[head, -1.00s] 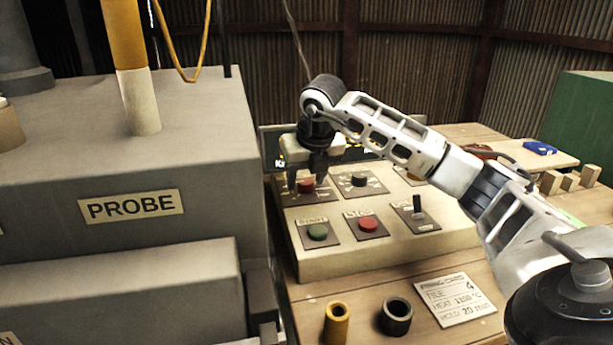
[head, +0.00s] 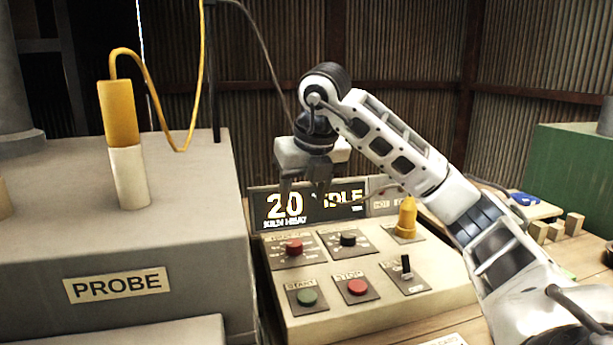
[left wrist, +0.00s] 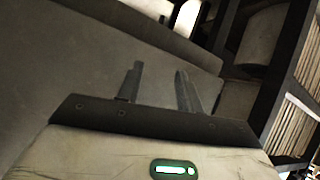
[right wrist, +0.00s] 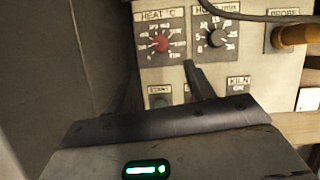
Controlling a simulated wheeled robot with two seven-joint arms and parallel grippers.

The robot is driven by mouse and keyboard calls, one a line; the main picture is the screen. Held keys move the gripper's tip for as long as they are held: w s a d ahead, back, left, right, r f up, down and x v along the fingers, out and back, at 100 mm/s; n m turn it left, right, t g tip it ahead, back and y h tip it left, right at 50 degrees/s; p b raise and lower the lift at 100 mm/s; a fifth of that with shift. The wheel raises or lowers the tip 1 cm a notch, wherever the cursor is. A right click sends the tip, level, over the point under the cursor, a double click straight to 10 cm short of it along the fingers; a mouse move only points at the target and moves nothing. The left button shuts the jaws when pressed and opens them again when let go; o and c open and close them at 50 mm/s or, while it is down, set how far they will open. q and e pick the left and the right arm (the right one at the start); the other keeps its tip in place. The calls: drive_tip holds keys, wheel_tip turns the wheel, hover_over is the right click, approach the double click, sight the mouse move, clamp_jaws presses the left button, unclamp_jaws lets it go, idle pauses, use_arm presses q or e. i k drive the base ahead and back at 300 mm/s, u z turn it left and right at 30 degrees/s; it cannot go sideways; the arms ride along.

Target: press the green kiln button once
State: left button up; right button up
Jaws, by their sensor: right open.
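The green button (head: 307,297) is at the front left of the kiln control panel (head: 440,297), under a START label. Beside it is a red button (head: 357,287). My right gripper (head: 303,192) is open and empty. It hangs fingers-down above the panel, in front of the display, apart from the green button.
The display (head: 285,208) reads 20 and IDLE. A red knob (head: 293,247), a black knob (head: 348,239), a switch (head: 406,267) and a yellow plug (head: 407,217) stand on the panel. The grey PROBE block (head: 150,245) walls off the left side. Small wooden blocks (head: 556,230) lie right.

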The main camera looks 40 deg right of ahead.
sight(305, 298)
drive_tip(key=k, duration=1)
